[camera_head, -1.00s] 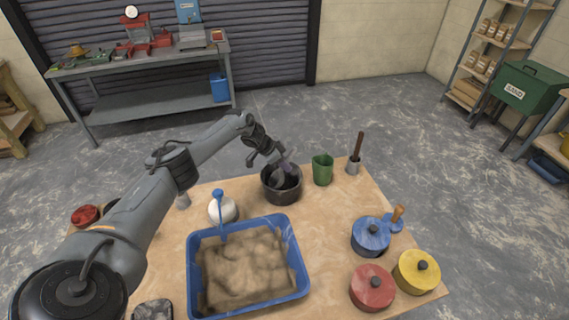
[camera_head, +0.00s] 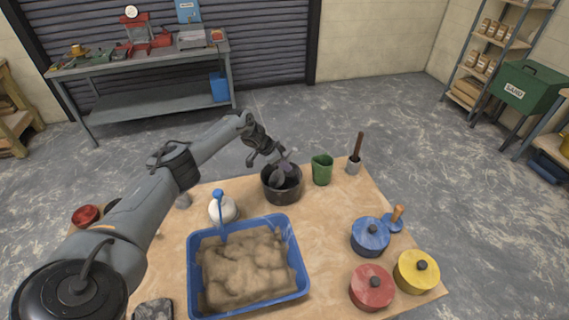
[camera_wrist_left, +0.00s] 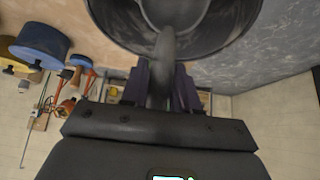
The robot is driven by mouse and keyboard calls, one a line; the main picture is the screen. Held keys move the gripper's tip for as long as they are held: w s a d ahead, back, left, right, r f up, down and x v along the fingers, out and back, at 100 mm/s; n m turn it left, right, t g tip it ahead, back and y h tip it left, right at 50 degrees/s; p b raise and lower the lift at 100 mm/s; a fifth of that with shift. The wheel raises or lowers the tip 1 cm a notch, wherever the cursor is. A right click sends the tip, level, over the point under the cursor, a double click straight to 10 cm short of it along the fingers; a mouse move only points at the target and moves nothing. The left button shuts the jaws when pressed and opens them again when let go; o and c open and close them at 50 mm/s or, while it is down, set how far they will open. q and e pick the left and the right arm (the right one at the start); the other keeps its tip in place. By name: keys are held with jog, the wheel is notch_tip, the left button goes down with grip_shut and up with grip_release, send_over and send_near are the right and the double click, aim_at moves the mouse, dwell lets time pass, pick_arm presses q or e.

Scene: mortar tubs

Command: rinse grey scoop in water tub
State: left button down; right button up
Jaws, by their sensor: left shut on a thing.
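My left gripper (camera_head: 286,160) is over the black tub (camera_head: 282,196), near the back edge of the wooden table. It is shut on the handle of the grey scoop (camera_head: 278,181), whose head hangs down inside the tub's mouth. In the left wrist view the scoop's grey handle (camera_wrist_left: 161,68) runs between the two purple fingers, and the dark tub (camera_wrist_left: 110,22) fills the top. I cannot tell how high the water stands or whether the scoop touches it. My right gripper is not in view.
A blue tray (camera_head: 303,276) of sandy mix lies in front. Blue (camera_head: 370,238), red (camera_head: 372,288) and yellow (camera_head: 416,272) lidded pots stand at front right.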

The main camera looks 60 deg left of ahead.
aim_at(286, 158)
pick_arm(q)
jog(key=shift+f+b, duration=0.45)
jog(key=shift+f, duration=0.35)
jog(key=shift+r+p, duration=0.95)
jog(key=shift+r, duration=0.05)
jog(key=shift+f+b, duration=0.85)
jog(key=shift+f, duration=0.1)
notch_tip(286, 158, up, 5)
jog(key=p, duration=0.4)
jog(key=shift+f, duration=0.2)
notch_tip(286, 158, up, 7)
jog(key=p, duration=0.7)
jog(key=shift+r, duration=0.2)
